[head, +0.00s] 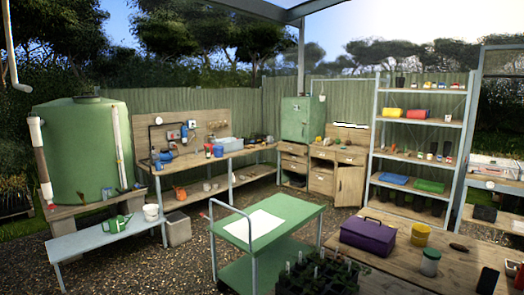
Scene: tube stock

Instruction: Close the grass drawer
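A wooden drawer unit (322,180) stands by the back fence, below and right of a green cabinet (302,118). A dark gap shows near the lower drawers, but the unit is too small and far to tell how far any drawer is out. I cannot read any label, so I cannot tell which one is the grass drawer. A door (350,186) on the unit's right side seems to stand ajar. Neither of my grippers is in view.
A green trolley (295,215) with a white sheet stands between me and the drawers. A wooden bench (395,262) holds a purple box (368,236), a yellow pot (420,234) and seedlings. A shelf rack (418,150) stands right. Gravel (165,265) is open at left.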

